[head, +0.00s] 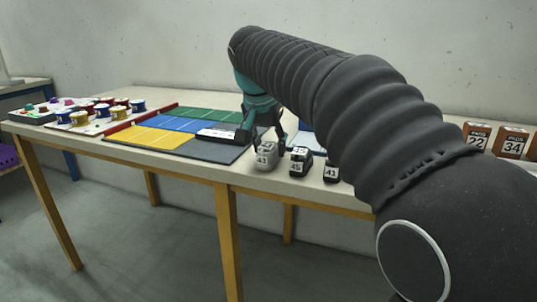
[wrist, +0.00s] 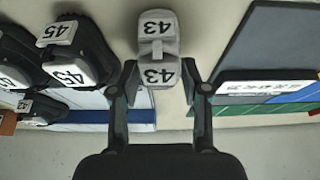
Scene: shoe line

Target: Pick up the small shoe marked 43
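The small light grey shoe marked 43 (head: 266,156) stands near the front edge of the table. In the wrist view the shoe (wrist: 158,50) shows two white labels reading 43, with its nearer end between my fingertips. My gripper (head: 264,139) points down at the shoe from behind and above in the head view. In the wrist view my gripper (wrist: 160,78) has its fingers apart, one on each side of the shoe, with a narrow gap visible. It looks open and not clamped on the shoe.
A black shoe marked 45 (head: 300,161) and a dark shoe marked 41 (head: 331,170) stand to the right. A mat with coloured sections (head: 215,152) lies to the left. Boxes marked 22 (head: 477,136) and 34 (head: 511,142) are at the far right. My arm covers part of the table.

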